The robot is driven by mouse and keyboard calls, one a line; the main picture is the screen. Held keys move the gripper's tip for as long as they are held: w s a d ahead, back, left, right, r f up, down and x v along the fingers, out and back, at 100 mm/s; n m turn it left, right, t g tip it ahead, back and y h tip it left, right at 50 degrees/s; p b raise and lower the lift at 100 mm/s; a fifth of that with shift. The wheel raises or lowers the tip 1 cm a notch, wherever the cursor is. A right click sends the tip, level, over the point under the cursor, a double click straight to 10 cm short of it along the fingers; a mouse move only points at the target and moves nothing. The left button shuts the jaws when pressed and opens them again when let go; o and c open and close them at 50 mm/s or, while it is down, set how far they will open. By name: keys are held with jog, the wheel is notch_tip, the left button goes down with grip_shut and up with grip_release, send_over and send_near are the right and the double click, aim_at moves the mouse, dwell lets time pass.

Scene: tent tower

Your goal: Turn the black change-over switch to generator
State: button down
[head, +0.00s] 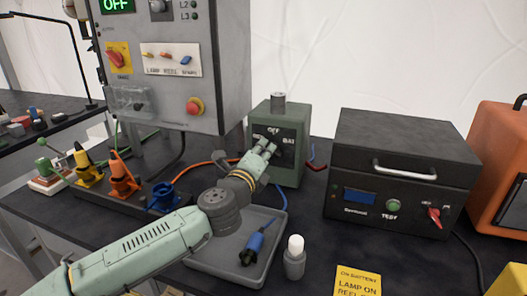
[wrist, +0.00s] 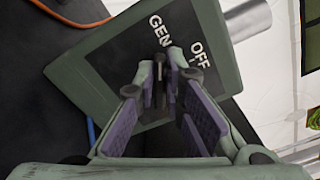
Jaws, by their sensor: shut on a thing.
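The black change-over switch is on the dark front plate of a green box (head: 291,113) at the back middle of the table. OFF and BAT can be read on the plate in the head view. In the wrist view the plate of the box (wrist: 100,68) shows GEN and OFF, with the black switch handle (wrist: 161,66) at my fingertips. My gripper (head: 267,147) is in front of the plate and shut on the handle; it also shows in the wrist view (wrist: 161,80). My fingers hide most of the handle, so I cannot tell which label it points to.
A grey tray (head: 215,273) with a blue plug (head: 254,248) lies below the box. A white-topped bottle (head: 294,258) stands beside it. A dark tester box (head: 395,165) is at right, a grey panel (head: 215,60) and coloured connectors (head: 122,172) at left.

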jog(key=c, duration=1.7)
grip_release()
jog(key=v, duration=1.2)
